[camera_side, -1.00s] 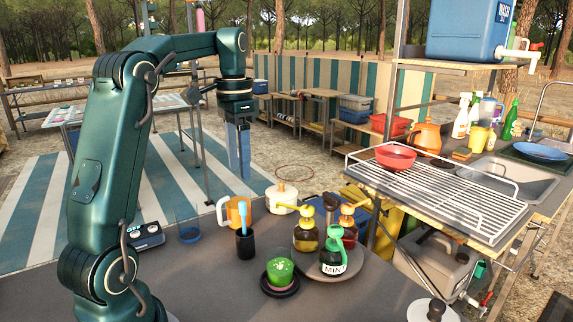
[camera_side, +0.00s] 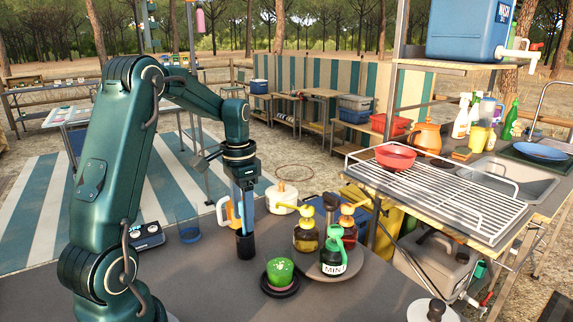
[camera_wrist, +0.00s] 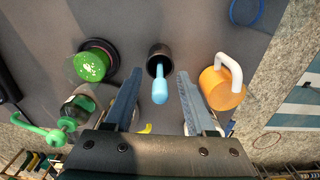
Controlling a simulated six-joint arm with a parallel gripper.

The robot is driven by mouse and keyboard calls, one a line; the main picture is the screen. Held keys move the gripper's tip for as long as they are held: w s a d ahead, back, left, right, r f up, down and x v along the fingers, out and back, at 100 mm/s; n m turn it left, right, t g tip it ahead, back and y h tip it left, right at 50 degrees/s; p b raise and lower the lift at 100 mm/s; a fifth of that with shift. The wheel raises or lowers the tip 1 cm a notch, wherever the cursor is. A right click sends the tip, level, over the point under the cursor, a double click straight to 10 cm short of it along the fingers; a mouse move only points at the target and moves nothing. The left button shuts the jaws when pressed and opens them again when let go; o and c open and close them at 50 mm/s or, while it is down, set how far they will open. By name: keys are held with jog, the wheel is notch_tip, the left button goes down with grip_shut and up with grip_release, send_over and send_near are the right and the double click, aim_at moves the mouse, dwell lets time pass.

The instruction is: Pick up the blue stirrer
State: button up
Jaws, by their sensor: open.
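The blue stirrer (camera_wrist: 160,92) stands in a black cup (camera_wrist: 160,53) in the wrist view, its rounded light-blue end pointing up toward the camera. My gripper (camera_wrist: 157,85) is open, with one finger on each side of the stirrer and a gap on both sides. In the side view my gripper (camera_side: 244,208) points down right above the black cup (camera_side: 245,246), and its fingers hide the stirrer there.
An orange mug (camera_wrist: 222,85) stands close to the right finger in the wrist view. A green cup (camera_wrist: 92,64) on a dark saucer and a green-topped mint bottle (camera_wrist: 72,115) are at left. In the side view, pump bottles (camera_side: 306,235) stand right of the cup.

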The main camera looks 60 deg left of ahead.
jog(key=shift+f, duration=0.85)
grip_shut()
